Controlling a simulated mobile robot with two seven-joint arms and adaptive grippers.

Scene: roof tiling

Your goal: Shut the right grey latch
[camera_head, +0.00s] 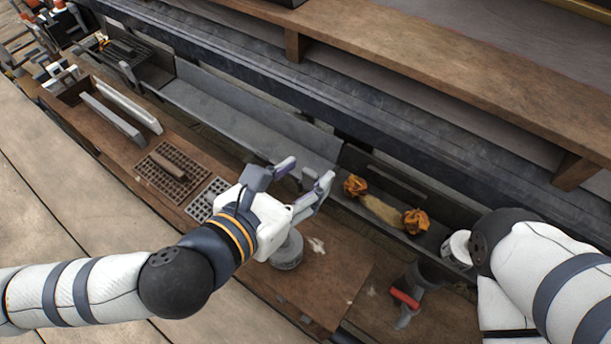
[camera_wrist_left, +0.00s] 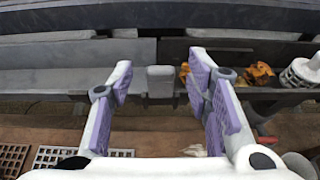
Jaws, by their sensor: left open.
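My left gripper (camera_head: 304,176) is open, with its fingers pointing toward the long grey metal trough (camera_head: 235,112) behind the wooden bench. In the left wrist view my left gripper (camera_wrist_left: 160,62) shows two spread fingers with purple pads. A small light grey block (camera_wrist_left: 160,79) shows in the gap between them, at the trough's front edge; it may be the right grey latch, but I cannot tell for sure or see whether it is shut. No contact with it is visible. My right arm shows at the right edge of the head view, but its gripper does not.
Orange-ended gloves or cloth (camera_head: 382,208) lie in the dark tray right of my left gripper. A white round container (camera_head: 458,248) stands by my right arm. A red-handled tool (camera_head: 405,298) and a grey canister (camera_head: 288,252) are nearer. Brown grates (camera_head: 172,172) lie left.

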